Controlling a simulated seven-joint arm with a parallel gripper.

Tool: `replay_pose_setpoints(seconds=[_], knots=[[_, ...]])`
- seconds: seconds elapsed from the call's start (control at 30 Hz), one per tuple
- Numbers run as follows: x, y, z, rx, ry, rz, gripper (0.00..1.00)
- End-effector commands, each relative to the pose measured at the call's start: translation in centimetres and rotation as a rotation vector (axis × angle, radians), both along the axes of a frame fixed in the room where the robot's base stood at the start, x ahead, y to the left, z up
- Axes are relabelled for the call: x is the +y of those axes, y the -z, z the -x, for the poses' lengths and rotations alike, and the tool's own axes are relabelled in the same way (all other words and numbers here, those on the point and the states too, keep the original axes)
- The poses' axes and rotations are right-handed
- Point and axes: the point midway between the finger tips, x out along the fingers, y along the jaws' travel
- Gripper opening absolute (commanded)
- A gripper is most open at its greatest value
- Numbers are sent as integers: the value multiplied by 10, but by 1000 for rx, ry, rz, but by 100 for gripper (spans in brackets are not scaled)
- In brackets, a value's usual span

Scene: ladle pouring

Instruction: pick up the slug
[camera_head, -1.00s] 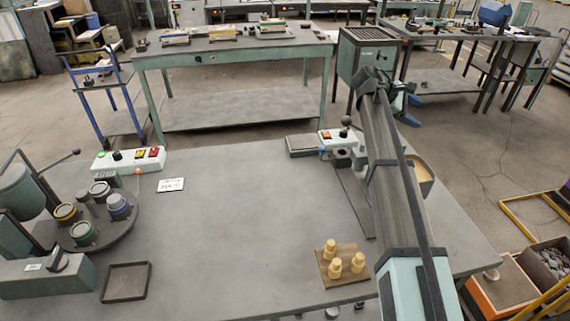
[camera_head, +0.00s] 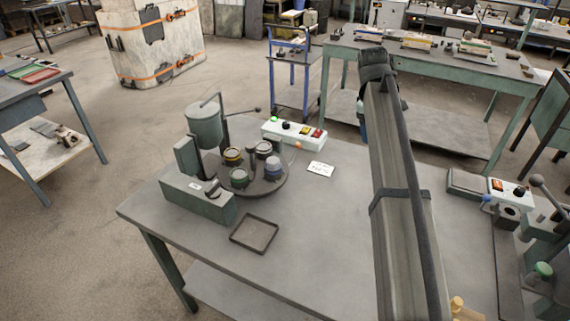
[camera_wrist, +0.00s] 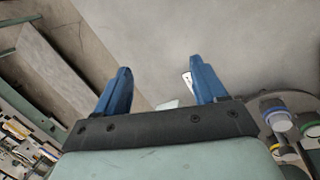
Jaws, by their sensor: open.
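I cannot pick out the slug for certain in any view. Part of a small yellow stepped piece (camera_head: 457,306) shows at the bottom edge of the head view, right of my arm. My gripper's two blue fingers stand wide apart in the wrist view (camera_wrist: 160,72), with nothing held between them. In the head view my arm hides most of the gripper. A round turntable (camera_head: 273,187) carries several capped cups, including a green-ringed one (camera_head: 239,178); some also show right of the fingers in the wrist view (camera_wrist: 280,122).
An empty square tray (camera_head: 255,234) lies on the grey workbench. A second control box (camera_head: 509,192) and lever machine stand right. The bench middle is clear.

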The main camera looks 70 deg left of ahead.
Motion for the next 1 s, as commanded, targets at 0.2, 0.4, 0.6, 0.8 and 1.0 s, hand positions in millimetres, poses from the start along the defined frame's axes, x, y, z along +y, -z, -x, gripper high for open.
replay_pose_setpoints(seconds=[0.2, 0.4, 0.6, 0.8, 1.0], knots=[[55, -15, 138, 159, -111, -50, 71], [75, -26, 227, 267, -179, -63, 71], [80, -30, 263, 311, -205, -65, 71], [81, -16, 266, 315, -207, -64, 71], [84, 16, 268, 314, -207, -64, 71]])
